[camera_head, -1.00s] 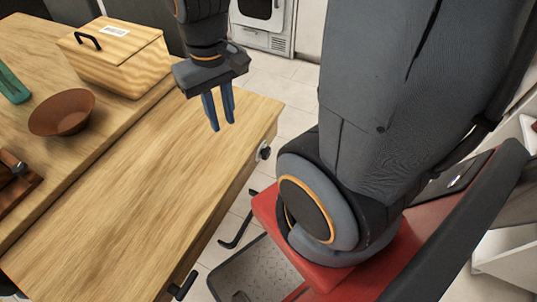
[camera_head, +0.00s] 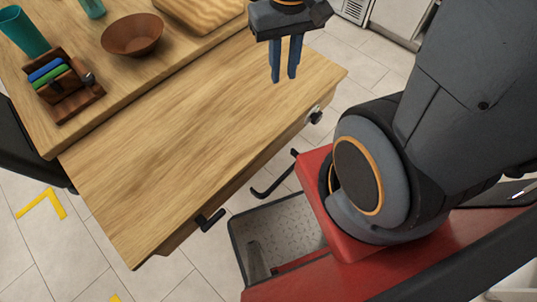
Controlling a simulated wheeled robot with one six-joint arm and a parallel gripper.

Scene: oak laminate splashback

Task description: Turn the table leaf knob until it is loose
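The table leaf (camera_head: 190,150) is a light wood panel slightly below the main tabletop. A small grey and black knob (camera_head: 316,115) sits on its front edge near the right corner. A black lever-like handle (camera_head: 209,220) sticks out of the same edge near the left end. My gripper (camera_head: 284,80) points down with two blue fingers slightly apart and nothing between them. In the picture it is over the leaf's right part, up and left of the knob, and does not touch the knob. Its height above the leaf is hard to tell.
My red base stands close to the leaf's front edge. A black bent bar (camera_head: 274,177) lies between them.

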